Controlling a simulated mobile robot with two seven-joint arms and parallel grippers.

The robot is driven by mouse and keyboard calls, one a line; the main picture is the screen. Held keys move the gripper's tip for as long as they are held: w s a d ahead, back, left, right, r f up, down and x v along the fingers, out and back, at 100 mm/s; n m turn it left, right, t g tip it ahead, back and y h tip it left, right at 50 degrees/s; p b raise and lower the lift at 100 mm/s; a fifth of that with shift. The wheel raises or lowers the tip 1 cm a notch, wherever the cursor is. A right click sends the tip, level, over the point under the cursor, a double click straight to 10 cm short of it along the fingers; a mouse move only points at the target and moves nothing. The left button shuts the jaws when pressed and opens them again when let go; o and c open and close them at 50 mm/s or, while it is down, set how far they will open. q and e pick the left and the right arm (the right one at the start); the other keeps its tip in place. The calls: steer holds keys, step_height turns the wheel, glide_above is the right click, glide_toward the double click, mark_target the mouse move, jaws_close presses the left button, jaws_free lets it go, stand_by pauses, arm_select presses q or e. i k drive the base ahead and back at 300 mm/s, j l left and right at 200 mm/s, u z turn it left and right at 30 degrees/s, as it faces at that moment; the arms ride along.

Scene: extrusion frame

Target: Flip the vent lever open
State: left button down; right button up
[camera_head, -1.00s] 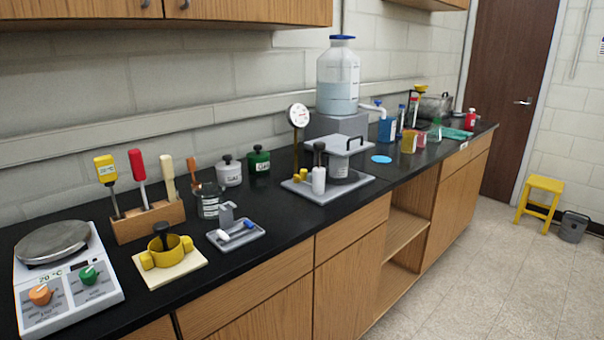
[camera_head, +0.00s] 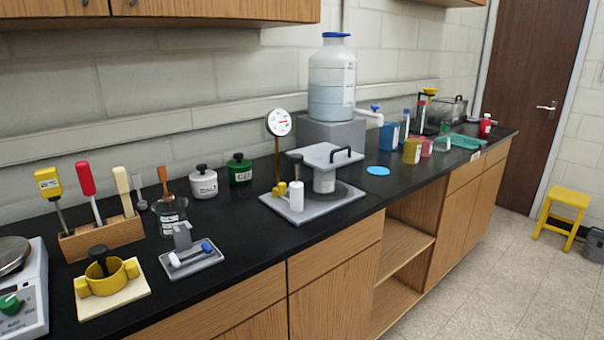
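A vacuum-type station stands on the black counter. Its grey base plate (camera_head: 312,211) carries a round gauge (camera_head: 279,122) on a brass stem, small yellow fittings (camera_head: 279,190), a white cylinder (camera_head: 297,195) and an upright stem with a dark top (camera_head: 294,160). A flat grey lid (camera_head: 322,156) with a black handle (camera_head: 347,153) sits over a pale cylindrical body (camera_head: 324,181). The vent lever is too small to single out for sure; it may be among the yellow fittings. Neither of my grippers is in view.
Left of the station are a wooden tool block (camera_head: 101,238), a yellow clamp on a pale board (camera_head: 112,290), a small grey tray (camera_head: 191,259), and white (camera_head: 203,184) and green (camera_head: 240,172) jars. A large bottle (camera_head: 332,82) stands behind. Clear counter lies before the station.

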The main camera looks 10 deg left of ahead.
mark_target(281, 190)
steer(key=i+l, duration=0.25)
steer(key=l, duration=0.15)
steer(key=i+l+u, duration=0.1)
steer(key=i+l, duration=0.45)
steer(key=l, duration=0.2)
steer(key=i+l+u, duration=0.1)
steer(key=i+l, duration=0.15)
steer(key=l, duration=0.15)
steer(key=i+l, duration=0.25)
steer(key=l, duration=0.15)
